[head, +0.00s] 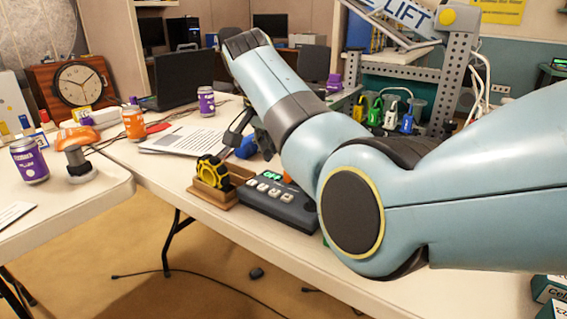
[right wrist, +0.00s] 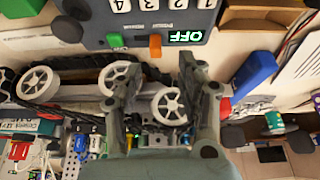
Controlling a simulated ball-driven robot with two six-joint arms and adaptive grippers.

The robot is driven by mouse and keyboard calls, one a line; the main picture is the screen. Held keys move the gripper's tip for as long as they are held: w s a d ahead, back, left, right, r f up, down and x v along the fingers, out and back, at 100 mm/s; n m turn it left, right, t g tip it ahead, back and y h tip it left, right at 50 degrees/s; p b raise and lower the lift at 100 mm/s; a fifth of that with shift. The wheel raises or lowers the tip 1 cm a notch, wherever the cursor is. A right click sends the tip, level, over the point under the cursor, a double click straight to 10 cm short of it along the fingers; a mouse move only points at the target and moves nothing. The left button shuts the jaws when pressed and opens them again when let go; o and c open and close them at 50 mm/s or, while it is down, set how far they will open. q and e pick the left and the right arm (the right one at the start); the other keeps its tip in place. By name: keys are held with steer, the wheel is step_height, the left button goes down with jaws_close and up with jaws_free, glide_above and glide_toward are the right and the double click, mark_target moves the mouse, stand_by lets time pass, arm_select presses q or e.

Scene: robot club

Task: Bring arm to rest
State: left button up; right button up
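My right arm (head: 300,120) reaches in from the right of the head view, large and pale blue, raised over the table and bent. My right gripper (head: 246,128) is partly hidden behind the arm in the head view, above the table near a blue object. In the right wrist view the right gripper (right wrist: 150,75) shows its two dark fingers spread apart, with nothing held between them. Several white wheels (right wrist: 166,105) show behind and between the fingers, apparently part of a wheeled machine. My left gripper is not in view.
A control box (head: 280,203) with a green OFF display sits below the arm, beside a wooden tray (head: 215,196) with a yellow tape measure (head: 212,172). Papers (head: 182,141), a laptop (head: 185,78) and cans stand farther left. A metal frame (head: 448,80) stands behind right.

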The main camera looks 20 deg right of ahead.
steer(key=shift+v, duration=1)
